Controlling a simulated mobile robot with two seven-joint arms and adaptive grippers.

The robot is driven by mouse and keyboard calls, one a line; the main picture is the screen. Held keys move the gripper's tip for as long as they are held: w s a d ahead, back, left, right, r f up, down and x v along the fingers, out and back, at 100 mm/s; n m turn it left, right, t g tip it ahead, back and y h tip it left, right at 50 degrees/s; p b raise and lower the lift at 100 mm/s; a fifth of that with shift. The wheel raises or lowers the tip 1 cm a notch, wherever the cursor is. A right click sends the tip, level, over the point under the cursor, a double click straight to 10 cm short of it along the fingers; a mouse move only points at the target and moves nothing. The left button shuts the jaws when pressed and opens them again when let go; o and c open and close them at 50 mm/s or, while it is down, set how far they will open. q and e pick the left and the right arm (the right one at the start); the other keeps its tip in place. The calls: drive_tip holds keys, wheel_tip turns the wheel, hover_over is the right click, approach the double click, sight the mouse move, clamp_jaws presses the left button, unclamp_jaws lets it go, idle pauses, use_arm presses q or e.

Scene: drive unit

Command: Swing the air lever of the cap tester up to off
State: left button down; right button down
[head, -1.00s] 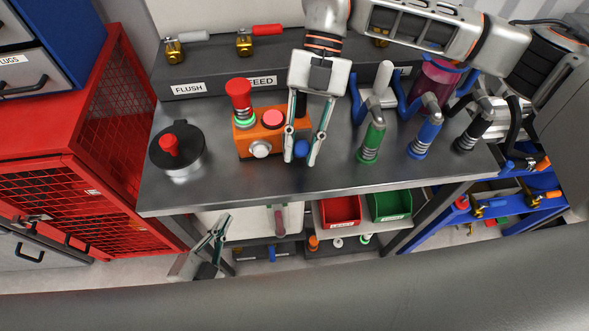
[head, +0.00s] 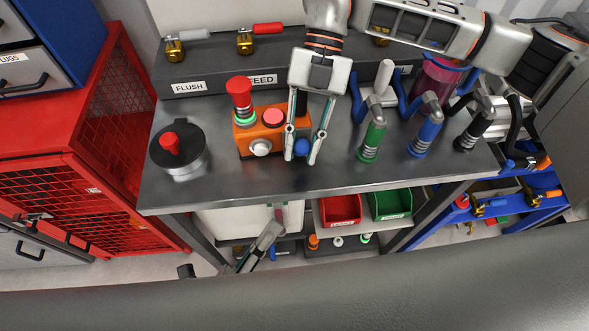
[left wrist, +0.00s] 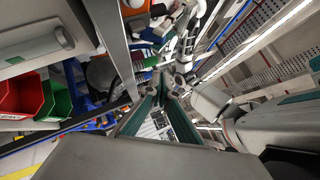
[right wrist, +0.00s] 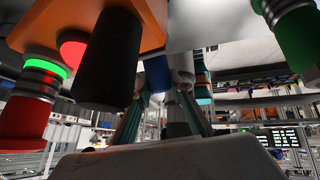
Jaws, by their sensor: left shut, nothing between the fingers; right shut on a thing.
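The cap tester is an orange box (head: 245,141) on the grey bench top. It carries a red-topped post with a green glowing ring, a red button (head: 273,118), a white knob (head: 261,148) and a black post. A blue grip (head: 302,147), which looks like the air lever's, is at its right end. My right gripper (head: 300,159) points down with its fingers on either side of the blue grip and is shut on it. The right wrist view also shows the blue grip (right wrist: 157,73). My left gripper (head: 272,232) is shut and empty, low in front of the bench.
A black-lidded pot (head: 178,150) stands left of the tester. Green (head: 371,140), blue (head: 426,130) and black (head: 474,131) handled tools stand to its right. Red (head: 341,209) and green (head: 389,204) bins sit under the bench. A red mesh cabinet (head: 95,203) is at left.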

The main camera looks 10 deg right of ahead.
use_arm(q)
drive_tip(key=shift+w+d+r, duration=0.9)
drive_tip(key=shift+w+d, duration=0.05)
drive_tip(key=shift+w, duration=0.55)
drive_tip(key=shift+w+d+r, duration=0.95)
drive_tip(key=shift+w, duration=0.6)
drive_tip(key=shift+w+d+r, duration=0.9)
drive_tip(key=shift+w+d, duration=0.05)
drive_tip(key=shift+w, duration=0.55)
drive_tip(key=shift+w+r, duration=0.5)
drive_tip(key=shift+r, duration=0.05)
use_arm(e)
drive_tip(key=shift+s, duration=0.1)
